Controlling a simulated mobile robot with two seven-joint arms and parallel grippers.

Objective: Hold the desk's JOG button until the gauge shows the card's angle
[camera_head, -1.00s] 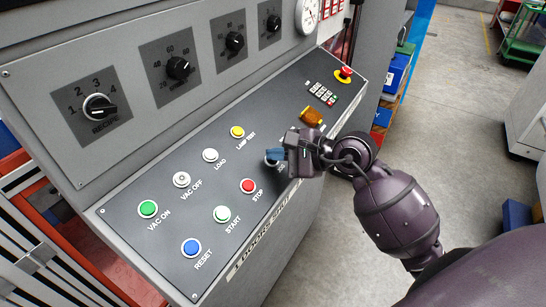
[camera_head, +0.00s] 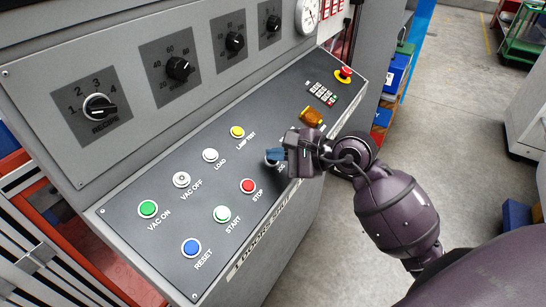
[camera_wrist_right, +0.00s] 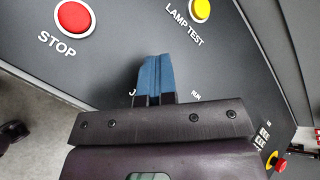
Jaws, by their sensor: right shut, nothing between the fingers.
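The sloping grey desk panel (camera_head: 130,250) carries several coloured buttons. My right gripper (camera_head: 273,155) is over the panel, right of the red STOP button (camera_head: 248,186), with its blue fingers closed together and nothing between them. In the right wrist view the blue fingertips (camera_wrist_right: 155,72) point at the panel beside a label starting with "J". The JOG button is mostly hidden behind the fingers, so I cannot tell whether it is pressed. A round white gauge (camera_head: 308,14) is at the top edge, cut off, its reading too small to tell. I cannot make out an angle card. My left gripper is not in view.
The yellow LAMP TEST button (camera_head: 237,132), white LOAD button (camera_head: 210,155) and white START button (camera_head: 221,214) are nearby. Open floor is to the right.

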